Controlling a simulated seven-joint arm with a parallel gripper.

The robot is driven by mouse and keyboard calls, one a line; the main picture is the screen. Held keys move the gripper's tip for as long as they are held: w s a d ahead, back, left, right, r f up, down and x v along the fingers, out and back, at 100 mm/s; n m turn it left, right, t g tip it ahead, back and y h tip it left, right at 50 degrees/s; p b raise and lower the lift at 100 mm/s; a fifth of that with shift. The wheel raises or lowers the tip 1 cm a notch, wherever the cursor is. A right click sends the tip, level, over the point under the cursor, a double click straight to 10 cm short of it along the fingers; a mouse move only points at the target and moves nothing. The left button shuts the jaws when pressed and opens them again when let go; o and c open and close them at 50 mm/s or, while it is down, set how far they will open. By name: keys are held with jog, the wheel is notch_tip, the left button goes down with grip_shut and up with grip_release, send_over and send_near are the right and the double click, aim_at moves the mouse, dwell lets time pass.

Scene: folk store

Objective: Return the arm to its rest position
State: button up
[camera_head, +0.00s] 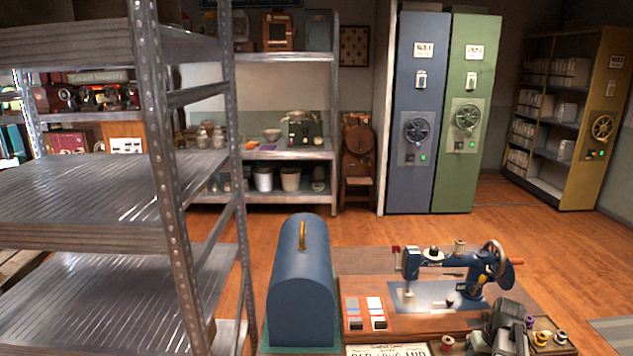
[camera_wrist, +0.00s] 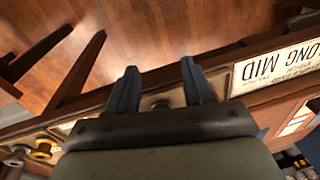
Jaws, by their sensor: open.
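My gripper (camera_wrist: 160,82) shows in the wrist view with its two dark fingers apart. I see nothing held between them; a small dark round item lies beyond the gap, partly hidden. In the head view, a dark grey part that looks like my gripper (camera_head: 500,328) is at the lower right, over the front of the sewing table. It is between the lettered sign (camera_head: 388,351) and the thread spools (camera_head: 542,338). The rest of my arm is not clearly in view.
A blue sewing machine (camera_head: 448,268) stands just behind my gripper. A blue domed case (camera_head: 301,285) is to the left, beside a tall metal rack (camera_head: 165,150). Blue and green cabinets (camera_head: 440,110) stand at the back. Wooden floor (camera_head: 560,240) is open beyond the table.

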jog(key=s+a+f+g, duration=0.1)
jog(key=s+a+f, duration=0.45)
jog(key=f, duration=0.25)
jog(key=s+a+f+g, duration=0.2)
jog(key=s+a+f, duration=0.3)
jog(key=a+f, duration=0.25)
jog(key=s+a+f+g, duration=0.1)
jog(key=s+a+f, duration=0.4)
jog(key=s, duration=0.3)
jog(key=s+a+f+g+h, duration=0.1)
jog(key=s+a+f+g, duration=0.1)
jog(key=s+a+f, duration=0.3)
jog(key=s+a+f+n+g, duration=0.1)
jog(key=s+a+f, duration=0.4)
jog(key=s, duration=0.8)
notch_tip(320, 180, down, 3)
jog(key=shift+s+r+g, duration=0.1)
jog(key=shift+s+g, duration=0.1)
jog(key=shift+g, duration=0.1)
jog(key=shift+o, duration=0.2)
dwell(0.7)
